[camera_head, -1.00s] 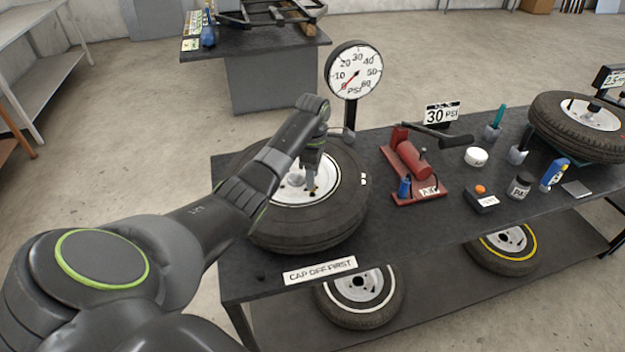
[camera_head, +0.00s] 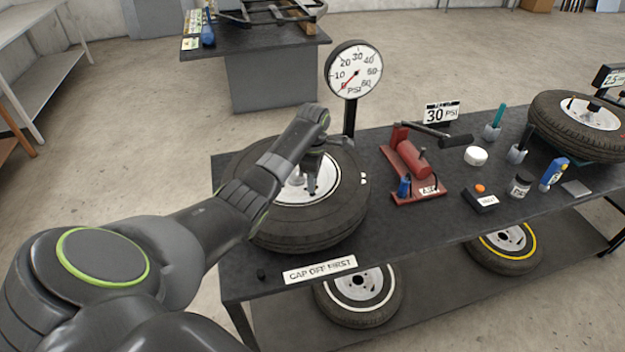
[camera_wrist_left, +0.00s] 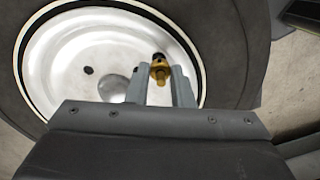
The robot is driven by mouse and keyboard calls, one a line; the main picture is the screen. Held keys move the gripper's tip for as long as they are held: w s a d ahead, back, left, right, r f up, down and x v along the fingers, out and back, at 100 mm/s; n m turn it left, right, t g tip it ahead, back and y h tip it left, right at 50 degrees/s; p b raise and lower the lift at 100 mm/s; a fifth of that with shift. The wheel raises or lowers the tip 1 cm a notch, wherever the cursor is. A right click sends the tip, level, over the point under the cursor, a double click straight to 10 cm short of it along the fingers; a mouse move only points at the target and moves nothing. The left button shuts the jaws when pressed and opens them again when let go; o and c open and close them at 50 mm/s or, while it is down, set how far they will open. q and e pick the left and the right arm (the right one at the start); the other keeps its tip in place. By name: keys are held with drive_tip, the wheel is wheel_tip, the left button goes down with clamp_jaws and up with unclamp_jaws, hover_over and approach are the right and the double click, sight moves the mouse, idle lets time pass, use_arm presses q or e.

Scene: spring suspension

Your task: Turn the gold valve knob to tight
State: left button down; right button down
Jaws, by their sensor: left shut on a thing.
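The gold valve knob (camera_wrist_left: 161,69) shows in the left wrist view, between my fingertips and in front of the white wheel rim (camera_wrist_left: 105,52). A dark round part sits at its far end. My left gripper (camera_wrist_left: 159,80) is shut on the gold knob. In the head view my left gripper (camera_head: 311,190) points down into the rim of the tire (camera_head: 305,229) lying flat on the bench; the knob itself is hidden there by the fingers. How tight the knob is cannot be seen. My right gripper is not in view.
A PSI gauge (camera_head: 354,70) stands behind the tire, its red needle toward the low end. A red foot pump (camera_head: 410,160) is to the right. A "CAP OFF FIRST" sign (camera_head: 320,269) and a small black cap (camera_head: 261,273) are at the front edge.

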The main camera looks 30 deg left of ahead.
use_arm(q)
drive_tip(key=m+p, duration=0.2)
drive_tip(key=p, duration=0.1)
drive_tip(key=shift+r+m, duration=0.25)
drive_tip(key=shift+m, duration=0.15)
drive_tip(key=m+p, duration=0.2)
drive_tip(key=shift+d+m, duration=0.1)
drive_tip(key=shift+m, duration=0.3)
drive_tip(key=shift+f+m+p, duration=0.1)
drive_tip(key=shift+m+p, duration=0.4)
drive_tip(key=shift+m, duration=0.3)
drive_tip(key=m, duration=0.2)
drive_tip(key=shift+f+m, duration=0.1)
drive_tip(key=shift+m, duration=0.3)
drive_tip(key=m, duration=0.4)
drive_tip(key=shift+y, duration=0.3)
drive_tip(key=c, duration=1.3)
unclamp_jaws()
